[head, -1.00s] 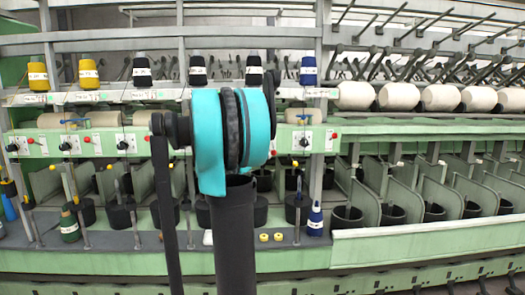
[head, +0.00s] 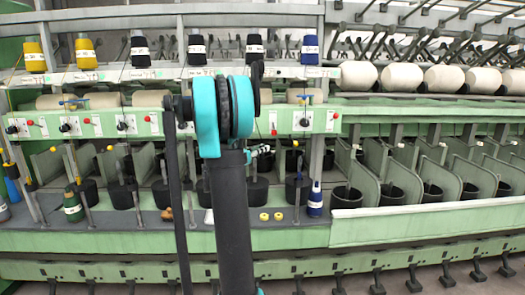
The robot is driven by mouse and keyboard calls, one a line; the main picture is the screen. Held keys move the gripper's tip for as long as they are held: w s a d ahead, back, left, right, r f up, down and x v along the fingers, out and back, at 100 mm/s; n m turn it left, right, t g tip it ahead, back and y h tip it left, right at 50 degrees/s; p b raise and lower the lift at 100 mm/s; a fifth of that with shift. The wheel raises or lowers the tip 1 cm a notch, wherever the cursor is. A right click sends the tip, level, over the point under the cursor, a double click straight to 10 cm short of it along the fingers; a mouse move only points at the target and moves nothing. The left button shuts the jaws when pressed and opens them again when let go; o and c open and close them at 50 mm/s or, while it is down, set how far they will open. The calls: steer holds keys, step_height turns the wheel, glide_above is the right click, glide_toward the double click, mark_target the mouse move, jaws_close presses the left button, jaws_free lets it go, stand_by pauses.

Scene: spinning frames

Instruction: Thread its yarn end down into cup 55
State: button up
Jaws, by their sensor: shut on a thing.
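My gripper (head: 263,151) shows only as a small part just right of my dark arm, in front of the row of cups; my arm hides the rest. It is shut, but the yarn end in it is too thin and small to make out. Black cups stand in a row along the green machine, among them one (head: 256,190) below my gripper and one (head: 298,188) to its right. No number is legible, so I cannot tell which is cup 55. Yarn cones stand on the upper shelf: yellow (head: 86,54), dark (head: 140,52) and blue (head: 310,47).
A green cone (head: 73,207) and a blue cone (head: 315,199) stand on the lower ledge (head: 120,228). Thin upright rods and green dividers (head: 375,185) separate the cups. White rolls (head: 405,78) line the upper right.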

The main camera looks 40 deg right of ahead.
steer(key=w+a+f, duration=0.1)
steer(key=w+a, duration=0.2)
steer(key=w, duration=0.2)
steer(key=shift+a, duration=0.3)
steer(key=shift+w, duration=0.1)
stand_by(0.3)
